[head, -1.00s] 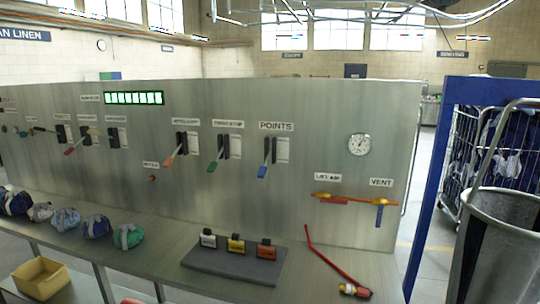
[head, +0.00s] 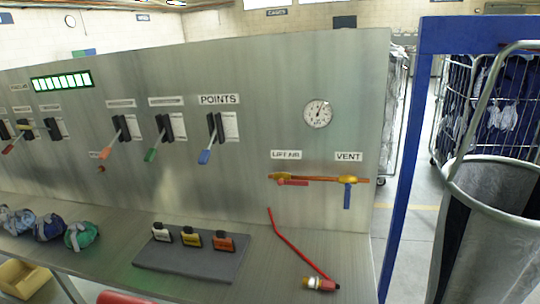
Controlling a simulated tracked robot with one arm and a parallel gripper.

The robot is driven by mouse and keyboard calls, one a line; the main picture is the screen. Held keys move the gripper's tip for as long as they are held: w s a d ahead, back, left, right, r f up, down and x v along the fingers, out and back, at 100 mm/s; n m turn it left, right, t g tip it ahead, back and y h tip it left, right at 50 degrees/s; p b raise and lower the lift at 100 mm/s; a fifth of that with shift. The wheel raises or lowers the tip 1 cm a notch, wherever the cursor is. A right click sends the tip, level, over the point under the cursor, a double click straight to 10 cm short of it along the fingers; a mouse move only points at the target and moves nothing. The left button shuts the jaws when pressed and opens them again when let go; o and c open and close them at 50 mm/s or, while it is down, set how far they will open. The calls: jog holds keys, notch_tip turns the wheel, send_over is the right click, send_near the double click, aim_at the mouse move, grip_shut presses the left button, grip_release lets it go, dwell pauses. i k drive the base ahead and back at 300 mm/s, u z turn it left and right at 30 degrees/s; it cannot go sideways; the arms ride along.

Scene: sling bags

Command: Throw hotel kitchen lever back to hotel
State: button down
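A grey metal panel (head: 270,110) carries several levers. An orange-handled lever (head: 106,152), a green-handled lever (head: 150,154) and a blue-handled lever (head: 204,156) stand in a row. The label over the blue one reads POINTS. The labels over the orange one (head: 120,104) and green one (head: 167,101) are too blurred to read, so I cannot tell which is the hotel kitchen lever. All three handles slant down to the left from their black slots. A red-handled lever (head: 8,149) is at the far left. My gripper is not in view.
A shelf below the panel holds cloth bundles (head: 82,235), a grey board (head: 190,265) with three tagged blocks, and a red hose (head: 295,243). Lift air and vent valves (head: 347,180) and a gauge (head: 318,113) are right. A blue post (head: 402,170) and bin (head: 490,230) stand beyond.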

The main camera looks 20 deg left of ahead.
aim_at(205, 154)
jog(key=z, duration=0.2)
jog(key=i, duration=1.3)
jog(key=u, duration=0.7)
jog(key=i, duration=0.45)
jog(key=u, duration=0.4)
